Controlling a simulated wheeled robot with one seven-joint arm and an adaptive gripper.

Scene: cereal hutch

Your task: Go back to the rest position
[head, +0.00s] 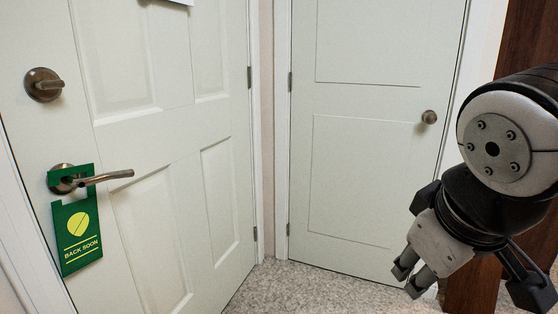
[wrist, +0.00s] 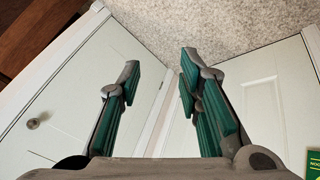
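My gripper (head: 409,279) is at the right of the head view, pointing down and left, in front of the far door. In the wrist view my gripper (wrist: 160,68) has its two green-padded fingers apart, with nothing between them. It is well away from the left door's lever handle (head: 110,177). A green "BACK SOON" hanger (head: 77,238) hangs on that handle. A corner of a green sign (wrist: 314,166) shows at the lower right of the wrist view.
The left door (head: 150,140) and far door (head: 365,90) are shut and meet near a corner. A round knob (head: 429,117) is on the far door. Brown wood (head: 527,40) stands at the right, near my arm. Speckled floor (head: 300,290) is clear between.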

